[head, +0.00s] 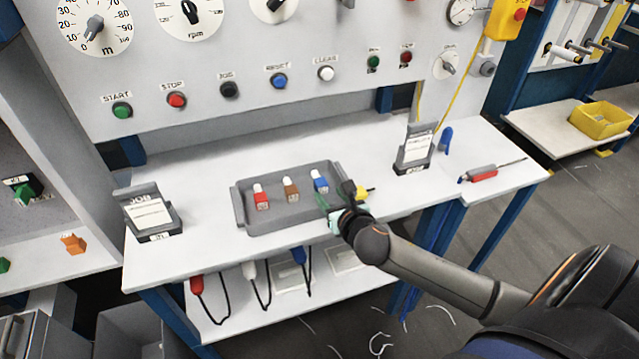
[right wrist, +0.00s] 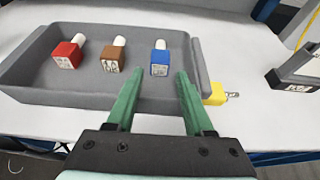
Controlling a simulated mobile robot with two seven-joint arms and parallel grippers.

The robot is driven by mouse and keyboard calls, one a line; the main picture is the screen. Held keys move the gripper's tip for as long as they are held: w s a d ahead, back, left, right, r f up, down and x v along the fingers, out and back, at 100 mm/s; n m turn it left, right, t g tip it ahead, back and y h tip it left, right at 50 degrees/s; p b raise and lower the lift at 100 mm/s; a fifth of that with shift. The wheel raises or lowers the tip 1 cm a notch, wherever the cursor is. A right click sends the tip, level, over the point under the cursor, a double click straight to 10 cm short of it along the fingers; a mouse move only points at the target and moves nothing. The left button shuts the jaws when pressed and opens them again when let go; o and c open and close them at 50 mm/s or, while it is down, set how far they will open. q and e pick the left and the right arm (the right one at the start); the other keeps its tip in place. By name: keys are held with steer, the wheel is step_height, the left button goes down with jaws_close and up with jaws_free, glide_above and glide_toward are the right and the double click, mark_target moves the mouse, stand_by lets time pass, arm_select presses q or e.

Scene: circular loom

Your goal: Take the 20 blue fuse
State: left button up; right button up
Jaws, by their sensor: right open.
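The blue fuse (head: 320,182) has a white top and stands at the right end of the grey tray (head: 275,217). It also shows in the right wrist view (right wrist: 159,64), with small unreadable print on its front. A brown fuse (head: 291,192) and a red fuse (head: 261,200) stand to its left in the same tray. My right gripper (right wrist: 156,80) is open and empty, its green fingers at the tray's right front, pointing toward the blue fuse. In the right wrist view the blue fuse lies between the fingertips, seemingly just beyond them. My left gripper is out of view.
A yellow object (head: 362,193) lies just right of the tray. Card stands (head: 150,212) and (head: 414,150) flank it. A red-handled screwdriver (head: 484,174) lies on the bench's right part. The button panel (head: 230,60) rises behind. The bench between tray and panel is clear.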

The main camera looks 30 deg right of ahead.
mark_target(323, 188)
steer(key=shift+b+x, duration=0.3)
steer(key=shift+x, duration=2.7)
steer(key=shift+c, duration=0.4)
jaws_close()
